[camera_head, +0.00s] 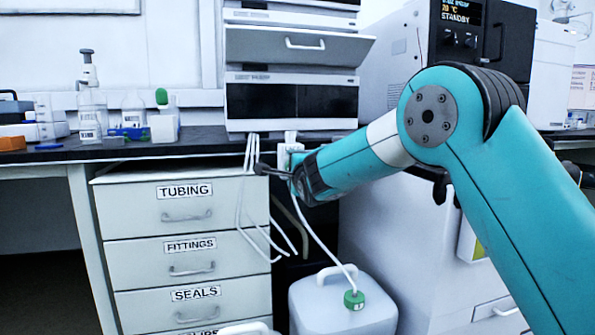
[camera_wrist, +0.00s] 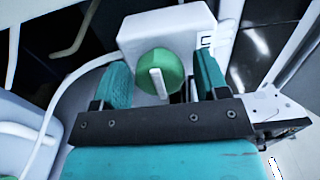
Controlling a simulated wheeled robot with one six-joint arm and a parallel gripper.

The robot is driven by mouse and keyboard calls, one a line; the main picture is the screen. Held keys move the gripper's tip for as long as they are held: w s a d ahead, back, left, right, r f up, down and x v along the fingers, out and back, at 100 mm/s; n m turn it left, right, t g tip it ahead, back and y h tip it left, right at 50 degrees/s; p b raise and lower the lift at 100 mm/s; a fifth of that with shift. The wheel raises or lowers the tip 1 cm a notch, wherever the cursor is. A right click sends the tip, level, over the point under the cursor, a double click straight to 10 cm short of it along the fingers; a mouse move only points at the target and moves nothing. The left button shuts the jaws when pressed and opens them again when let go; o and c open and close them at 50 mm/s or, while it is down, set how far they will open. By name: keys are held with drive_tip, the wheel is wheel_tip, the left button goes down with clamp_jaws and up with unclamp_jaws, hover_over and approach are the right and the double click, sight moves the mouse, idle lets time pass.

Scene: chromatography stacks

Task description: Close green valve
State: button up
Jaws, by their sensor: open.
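The green valve (camera_wrist: 144,66) is a round green knob with a white bar handle across it, on the front of a white block (camera_wrist: 185,24). In the wrist view the bar runs nearly upright in the picture, tilted slightly. My gripper (camera_wrist: 161,76) is open, with one teal finger on each side of the knob. The left finger looks close to the knob's edge; I cannot tell whether it touches. In the head view my gripper (camera_head: 284,171) is at the small white block (camera_head: 290,153) below the instrument stack, and the green knob is not visible there.
White tubes (camera_head: 247,190) hang beside my gripper. A white container (camera_head: 325,302) with a green cap (camera_head: 354,300) stands below. A drawer cabinet (camera_head: 135,205) is to the left, and the instrument stack (camera_head: 290,48) is above. Bottles (camera_head: 90,110) stand on the dark bench.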

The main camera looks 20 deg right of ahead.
drive_tip(key=s+p, duration=0.1)
drive_tip(key=s, duration=1.6)
drive_tip(key=shift+s+p, duration=0.25)
drive_tip(key=shift+p, duration=0.1)
drive_tip(key=s+a+r+n+g+y+p, duration=0.1)
drive_tip(key=s+a+n+g+y+p, duration=0.15)
drive_tip(key=s+n+g+p, duration=0.75)
drive_tip(key=s+a+r+n+g+y+p, duration=0.25)
drive_tip(key=s+n+g, duration=0.45)
drive_tip(key=s+n, duration=1.05)
drive_tip(key=s+r+m+p, duration=0.1)
drive_tip(key=s+r+p, duration=0.1)
drive_tip(key=r+p, duration=1.6)
drive_tip(key=s+r+m+g+p, duration=0.1)
drive_tip(key=s+r+p, duration=0.2)
drive_tip(key=r+p, duration=1.5)
drive_tip(key=shift+r+h+p, duration=0.3)
drive_tip(key=shift+h+p, duration=0.05)
drive_tip(key=shift+h, duration=0.05)
